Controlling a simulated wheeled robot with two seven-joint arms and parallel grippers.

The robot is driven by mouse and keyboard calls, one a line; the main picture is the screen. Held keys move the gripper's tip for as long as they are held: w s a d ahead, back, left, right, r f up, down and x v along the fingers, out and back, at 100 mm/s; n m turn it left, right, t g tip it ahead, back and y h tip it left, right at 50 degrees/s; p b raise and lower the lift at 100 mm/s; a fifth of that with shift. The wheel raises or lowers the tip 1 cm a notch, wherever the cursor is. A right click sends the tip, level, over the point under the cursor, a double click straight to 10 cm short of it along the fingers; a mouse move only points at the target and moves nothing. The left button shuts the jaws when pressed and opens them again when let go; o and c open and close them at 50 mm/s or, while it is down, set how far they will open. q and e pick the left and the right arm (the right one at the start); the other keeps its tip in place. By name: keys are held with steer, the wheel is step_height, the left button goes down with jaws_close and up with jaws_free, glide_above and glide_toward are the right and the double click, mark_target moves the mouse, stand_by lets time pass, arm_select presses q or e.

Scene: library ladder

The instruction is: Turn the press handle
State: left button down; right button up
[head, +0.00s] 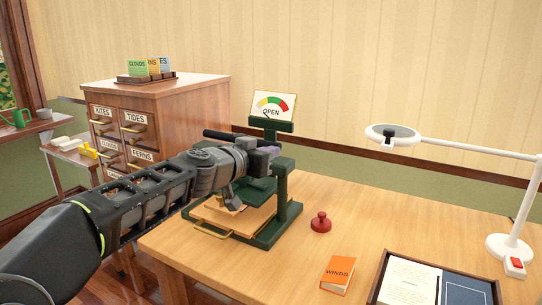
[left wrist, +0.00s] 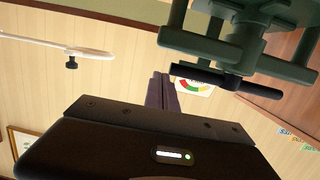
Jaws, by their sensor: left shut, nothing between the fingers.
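The green press (head: 288,212) stands on the wooden desk. Its black bar handle (head: 217,135) shows in the head view to the left, its other part hidden behind my left gripper. In the left wrist view the press appears upside down, with the black handle (left wrist: 258,89) below the green frame (left wrist: 205,45). The dial sign (head: 272,106) on top reads OPEN. My left gripper (head: 272,150) is shut and empty at the press, in front of its upper part. Its fingers (left wrist: 161,92) show beside the handle's end; I cannot tell whether they touch. My right gripper is not in view.
A wooden board with a brass pull (head: 212,229) sits low in the press. A red knob-topped object (head: 321,223), an orange book (head: 338,274), an open tray (head: 378,280) and a white lamp (head: 505,245) occupy the desk. A drawer cabinet (head: 185,115) stands behind left.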

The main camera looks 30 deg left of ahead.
arm_select(q)
steer(key=d+v, duration=0.2)
steer(key=v, duration=0.7)
steer(key=shift+s, duration=0.5)
steer(key=shift+r, duration=0.1)
